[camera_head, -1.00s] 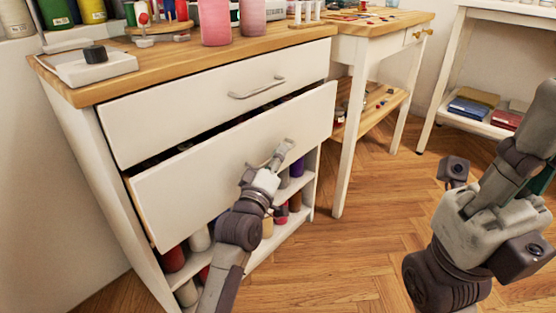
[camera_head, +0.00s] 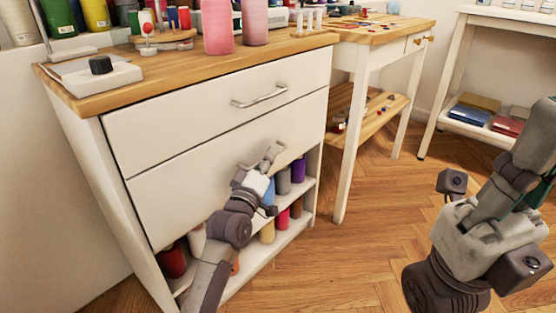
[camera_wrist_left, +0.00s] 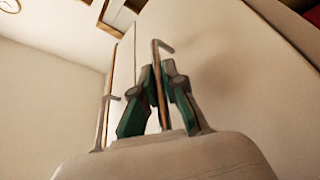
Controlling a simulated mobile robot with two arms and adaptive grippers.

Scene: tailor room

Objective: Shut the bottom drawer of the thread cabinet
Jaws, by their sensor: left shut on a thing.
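The thread cabinet (camera_head: 115,205) is white with a wooden top. Its bottom drawer (camera_head: 190,180) has its front flush with the cabinet face, with only a thin seam between it and the top drawer (camera_head: 195,122). My left gripper (camera_head: 268,162) is shut on the bottom drawer's handle (camera_head: 273,153). In the left wrist view, the green-padded left fingers (camera_wrist_left: 160,95) close around the handle bar (camera_wrist_left: 157,65). My right arm (camera_head: 485,230) is at the right, away from the cabinet; its fingertips cannot be made out.
Thread spools (camera_head: 283,180) stand on open shelves below the drawer. Pink spools (camera_head: 218,28) and a white device (camera_head: 95,75) stand on the cabinet top. A wooden table (camera_head: 375,32) stands to the right. The floor (camera_head: 350,250) in front is clear.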

